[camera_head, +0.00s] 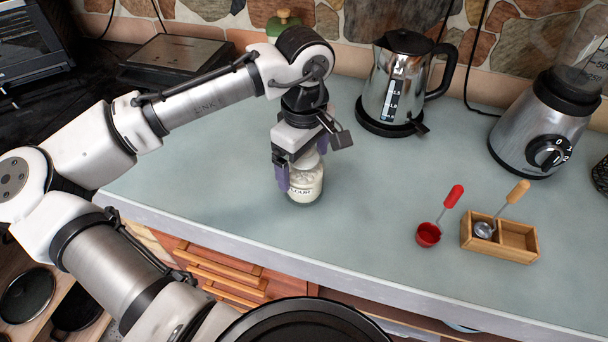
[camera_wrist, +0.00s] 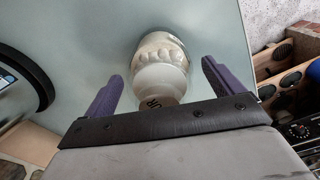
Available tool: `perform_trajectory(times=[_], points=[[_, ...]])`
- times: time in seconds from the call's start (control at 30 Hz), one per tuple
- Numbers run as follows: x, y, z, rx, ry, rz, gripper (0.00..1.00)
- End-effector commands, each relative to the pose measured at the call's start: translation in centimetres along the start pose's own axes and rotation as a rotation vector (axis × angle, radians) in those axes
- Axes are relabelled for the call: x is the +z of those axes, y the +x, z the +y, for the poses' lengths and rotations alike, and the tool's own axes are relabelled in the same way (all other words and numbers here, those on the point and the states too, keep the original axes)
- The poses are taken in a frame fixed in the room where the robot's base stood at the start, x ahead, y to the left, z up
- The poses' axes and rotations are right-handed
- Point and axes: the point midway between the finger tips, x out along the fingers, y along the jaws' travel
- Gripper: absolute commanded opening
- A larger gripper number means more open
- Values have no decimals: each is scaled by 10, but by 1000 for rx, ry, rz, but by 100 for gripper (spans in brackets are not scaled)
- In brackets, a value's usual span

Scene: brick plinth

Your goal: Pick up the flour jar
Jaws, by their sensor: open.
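The flour jar (camera_head: 306,184) is a small glass jar with white contents and a "FLOUR" label, standing upright on the counter near its front edge. My gripper (camera_head: 297,180) points down over it, with purple fingers around the jar. In the wrist view the jar (camera_wrist: 160,68) lies between the two spread fingers of my gripper (camera_wrist: 160,88), with a visible gap on each side. The gripper is open. Part of the jar's top and left side is hidden by the gripper in the head view.
A kettle (camera_head: 396,85) stands behind and right of the jar. A blender (camera_head: 545,120) is at the far right. A red scoop (camera_head: 428,234) and a wooden box (camera_head: 512,248) holding another scoop sit at the front right. The pale counter (camera_head: 365,200) around the jar is clear.

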Motion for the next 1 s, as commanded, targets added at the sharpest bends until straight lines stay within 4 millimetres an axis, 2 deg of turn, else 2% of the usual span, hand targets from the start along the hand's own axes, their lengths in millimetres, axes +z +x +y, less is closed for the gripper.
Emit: perform_trajectory(times=[0.23, 0.27, 0.9, 1.0], points=[[0, 2, 0, 1, 0, 0, 93], [0, 2, 0, 1, 0, 0, 90], [0, 2, 0, 1, 0, 0, 6], [0, 1, 0, 2, 0, 1, 6]])
